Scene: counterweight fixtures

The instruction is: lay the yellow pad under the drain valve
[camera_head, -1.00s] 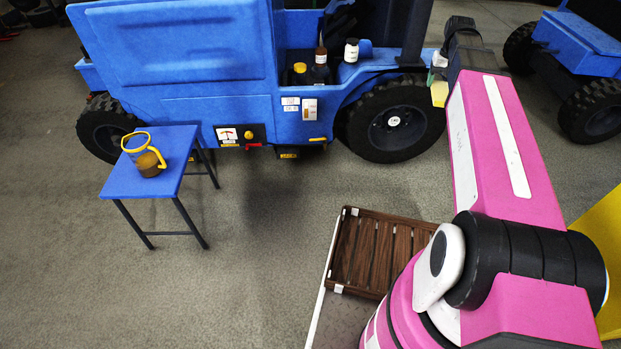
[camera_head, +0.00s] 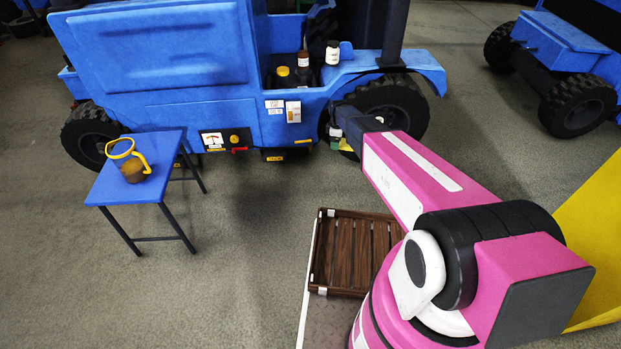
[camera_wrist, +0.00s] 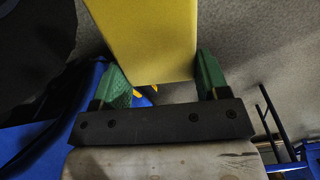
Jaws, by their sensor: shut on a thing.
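My gripper (camera_wrist: 163,82) is shut on the yellow pad (camera_wrist: 148,40), which sits between its green fingers in the wrist view. In the head view the pad (camera_head: 345,147) is a small yellow patch at the end of my arm, in front of the vehicle's front wheel. A dark fitting with a yellow label (camera_head: 274,156) hangs at the lower edge of the blue vehicle, left of my gripper; it looks like the drain valve, but the label is too small to read. The floor below it shows no pad.
Bottles (camera_head: 303,66) stand on the blue vehicle (camera_head: 180,98). A brown slatted crate (camera_head: 352,255) is near my base. The floor between table and crate is clear.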

